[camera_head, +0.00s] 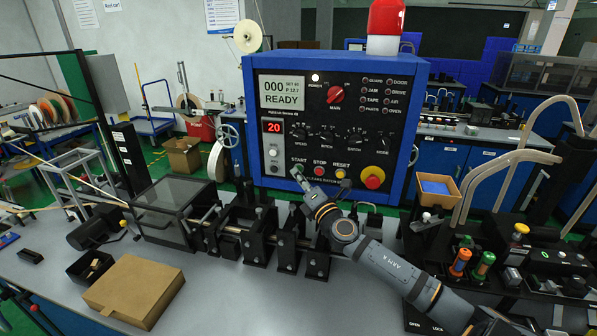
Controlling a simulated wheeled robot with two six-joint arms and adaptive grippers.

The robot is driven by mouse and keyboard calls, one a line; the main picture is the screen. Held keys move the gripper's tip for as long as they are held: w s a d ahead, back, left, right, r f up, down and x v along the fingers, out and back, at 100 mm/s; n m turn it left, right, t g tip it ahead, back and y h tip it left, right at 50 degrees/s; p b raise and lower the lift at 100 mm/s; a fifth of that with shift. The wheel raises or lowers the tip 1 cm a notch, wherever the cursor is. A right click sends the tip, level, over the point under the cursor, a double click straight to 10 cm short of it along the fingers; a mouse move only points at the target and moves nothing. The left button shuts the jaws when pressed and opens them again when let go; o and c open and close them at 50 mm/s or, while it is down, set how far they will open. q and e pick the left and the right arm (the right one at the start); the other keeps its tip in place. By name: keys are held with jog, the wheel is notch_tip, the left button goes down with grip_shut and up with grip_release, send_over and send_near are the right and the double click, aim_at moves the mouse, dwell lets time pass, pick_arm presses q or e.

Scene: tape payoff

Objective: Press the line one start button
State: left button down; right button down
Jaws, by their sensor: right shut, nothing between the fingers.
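The blue-framed control panel (335,110) stands upright at the back of the bench. Its display (282,92) reads "000" and "READY". The green start button (297,170) is at the panel's lower left under the label "START", with the red stop button (319,171) and the yellow reset button (340,173) to its right. My right gripper (299,176) is shut and empty, its tip at the start button and partly covering it. I cannot tell whether the tip touches the button. My left gripper is not in view.
A red emergency knob (373,177) sits at the panel's lower right. Black tape-line fixtures (250,222) stand below the panel. A cardboard box (134,290) lies at the front left. Orange and green knobs (470,262) stand at the right. Bare bench shows at the front middle.

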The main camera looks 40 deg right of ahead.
jog(key=shift+w+d, duration=0.2)
jog(key=shift+s+a, duration=0.3)
jog(key=shift+a, duration=0.05)
dwell(0.4)
jog(key=s+a+p, duration=0.1)
jog(key=s+a, duration=0.3)
jog(key=shift+a, duration=0.3)
dwell(0.7)
